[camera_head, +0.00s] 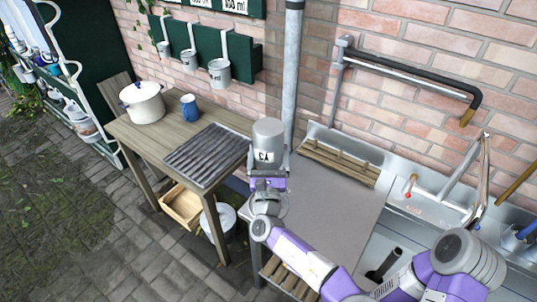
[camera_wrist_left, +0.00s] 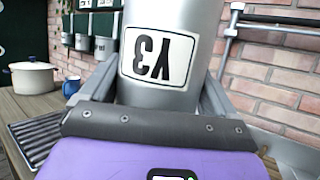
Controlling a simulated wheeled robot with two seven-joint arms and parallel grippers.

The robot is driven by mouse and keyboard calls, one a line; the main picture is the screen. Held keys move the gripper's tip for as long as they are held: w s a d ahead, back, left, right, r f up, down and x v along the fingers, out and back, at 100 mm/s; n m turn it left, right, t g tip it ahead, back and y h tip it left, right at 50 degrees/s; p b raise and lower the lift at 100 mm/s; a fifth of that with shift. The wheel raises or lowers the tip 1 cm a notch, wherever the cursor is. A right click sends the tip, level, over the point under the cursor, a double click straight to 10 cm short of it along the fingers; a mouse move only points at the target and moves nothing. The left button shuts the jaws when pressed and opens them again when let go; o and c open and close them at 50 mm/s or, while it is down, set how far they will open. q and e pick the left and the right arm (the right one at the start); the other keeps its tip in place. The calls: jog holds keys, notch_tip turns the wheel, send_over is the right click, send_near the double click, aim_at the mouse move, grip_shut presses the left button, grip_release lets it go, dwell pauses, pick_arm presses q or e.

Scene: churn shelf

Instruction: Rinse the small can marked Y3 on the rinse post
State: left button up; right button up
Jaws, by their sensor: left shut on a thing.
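The small grey can marked Y3 (camera_head: 268,133) is in my left gripper (camera_head: 268,172), above the left end of the grey counter. Its label reads upside down in both views, and a closed round end faces up, so the can looks inverted. In the left wrist view the can (camera_wrist_left: 172,25) stands between the two fingers (camera_wrist_left: 150,98). Its lower end is hidden behind the gripper. A dark post (camera_head: 384,265) stands in the sink basin at the lower right, partly behind my arm; I cannot tell surely that it is the rinse post. My right gripper is not in view.
The grey counter (camera_head: 325,205) is mostly clear, with a wooden slatted rack (camera_head: 340,163) at its back. A wooden table (camera_head: 165,132) holds a white pot (camera_head: 142,103), a blue jug (camera_head: 189,107) and a ridged drainer (camera_head: 207,155). A downpipe (camera_head: 291,70) rises behind the can.

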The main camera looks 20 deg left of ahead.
pick_arm(q)
jog(key=shift+f+b, duration=2.1)
jog(key=shift+f, duration=0.8)
notch_tip(320, 180, down, 5)
jog(key=b, duration=0.4)
jog(key=shift+f+b, duration=0.2)
jog(key=shift+b, duration=0.15)
jog(key=shift+f+b, duration=0.7)
jog(key=shift+f, duration=0.1)
dwell(2.0)
jog(key=shift+r+p, duration=2.55)
jog(key=shift+r, duration=1.05)
